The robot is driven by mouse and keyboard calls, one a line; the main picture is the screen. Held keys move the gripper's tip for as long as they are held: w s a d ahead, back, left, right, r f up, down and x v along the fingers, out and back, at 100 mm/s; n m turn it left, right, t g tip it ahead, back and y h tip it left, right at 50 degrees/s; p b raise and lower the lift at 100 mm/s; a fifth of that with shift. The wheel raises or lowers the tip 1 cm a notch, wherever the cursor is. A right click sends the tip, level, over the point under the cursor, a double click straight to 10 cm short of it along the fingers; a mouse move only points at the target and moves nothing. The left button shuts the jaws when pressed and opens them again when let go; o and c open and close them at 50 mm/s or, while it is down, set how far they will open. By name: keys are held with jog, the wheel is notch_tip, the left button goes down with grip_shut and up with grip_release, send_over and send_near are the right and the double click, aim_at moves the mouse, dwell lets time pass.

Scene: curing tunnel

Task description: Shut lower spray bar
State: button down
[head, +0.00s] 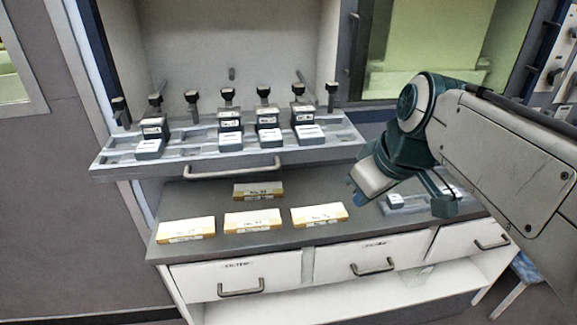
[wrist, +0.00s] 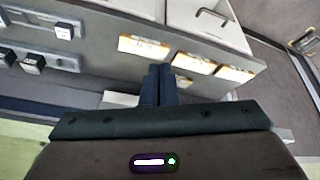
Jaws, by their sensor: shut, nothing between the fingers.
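The only bar-like unit I see is a grey rack (head: 345,140) with a curved front handle (head: 232,171). It juts out over the counter in the head view and carries several black-topped stems and labelled blocks. I cannot tell for sure that it is the lower spray bar. My gripper (head: 357,196) is to the right of the handle, apart from it, above the counter. In the wrist view its two dark blue fingers (wrist: 159,85) are together with nothing between them. The arm hides part of the counter's right side.
Several yellow-edged labelled packs, one a front pack (head: 252,221), lie on the grey counter (head: 190,193). A grey holder with white-labelled blocks (head: 405,201) is at the right. White drawers with handles (head: 241,291) are below. A green-lit window (head: 425,50) is behind.

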aim_at(290, 161)
jog(key=w+a+r+n+y+b, duration=0.4)
jog(key=w+a+r+n+b, duration=0.3)
jog(key=n, duration=0.5)
jog(key=shift+t, duration=0.3)
jog(key=x, duration=1.1)
jog(key=shift+s+a+r, duration=0.15)
jog(key=shift+s+a, duration=0.15)
jog(key=shift+a, duration=0.05)
jog(key=shift+w, duration=0.1)
